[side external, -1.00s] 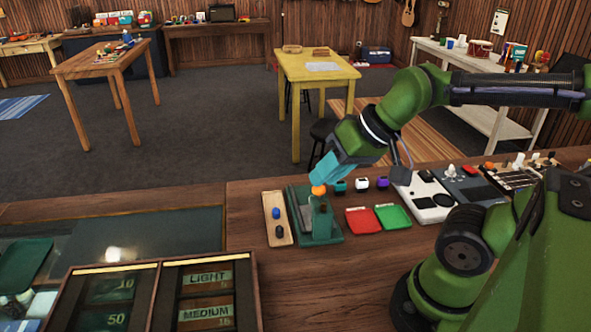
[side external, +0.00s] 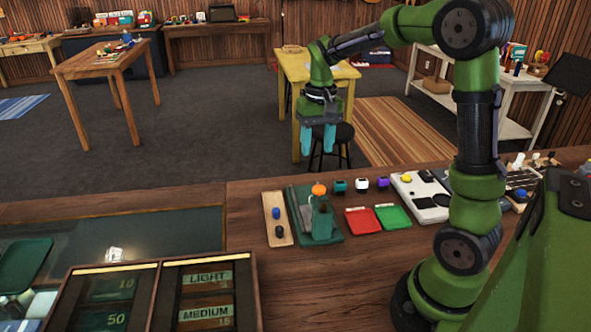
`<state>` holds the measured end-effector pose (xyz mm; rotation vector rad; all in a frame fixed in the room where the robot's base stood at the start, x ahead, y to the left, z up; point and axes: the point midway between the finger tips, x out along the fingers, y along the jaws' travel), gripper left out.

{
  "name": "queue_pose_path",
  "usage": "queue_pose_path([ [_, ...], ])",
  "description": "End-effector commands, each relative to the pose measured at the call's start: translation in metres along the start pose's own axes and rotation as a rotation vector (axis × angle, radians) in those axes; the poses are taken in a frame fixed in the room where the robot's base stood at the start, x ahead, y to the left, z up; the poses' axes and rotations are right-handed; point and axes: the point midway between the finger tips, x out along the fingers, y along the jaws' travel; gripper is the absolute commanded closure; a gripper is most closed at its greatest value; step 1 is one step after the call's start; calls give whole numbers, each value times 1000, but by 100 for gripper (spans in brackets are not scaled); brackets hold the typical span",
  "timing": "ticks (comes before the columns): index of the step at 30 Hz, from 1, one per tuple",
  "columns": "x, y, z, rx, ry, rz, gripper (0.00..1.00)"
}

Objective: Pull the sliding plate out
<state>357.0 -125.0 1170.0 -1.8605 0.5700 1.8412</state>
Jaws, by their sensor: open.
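A dark green device (side external: 321,228) with an orange ball knob (side external: 319,189) on top stands on the wooden counter. A thin greyish strip, perhaps the sliding plate (side external: 304,212), shows along its left side; I cannot tell how far out it is. My gripper (side external: 318,148) hangs with its teal fingers pointing down, open and empty. In the picture it is above the device and apart from it, with the stool and floor behind it.
A wooden tray (side external: 284,233) with blue and dark knobs lies left of the device. A red tray (side external: 362,222) and a green tray (side external: 393,217) lie to its right. Small teal, white and purple blocks sit behind these. A white panel (side external: 425,205) stands further right.

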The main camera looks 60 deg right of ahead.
Motion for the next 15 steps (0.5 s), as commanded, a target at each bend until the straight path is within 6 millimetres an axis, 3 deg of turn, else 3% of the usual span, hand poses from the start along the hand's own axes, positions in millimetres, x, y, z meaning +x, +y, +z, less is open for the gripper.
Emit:
queue_pose_path([
  [15, 112, 0, 2, 1, -5, 1, 52],
])
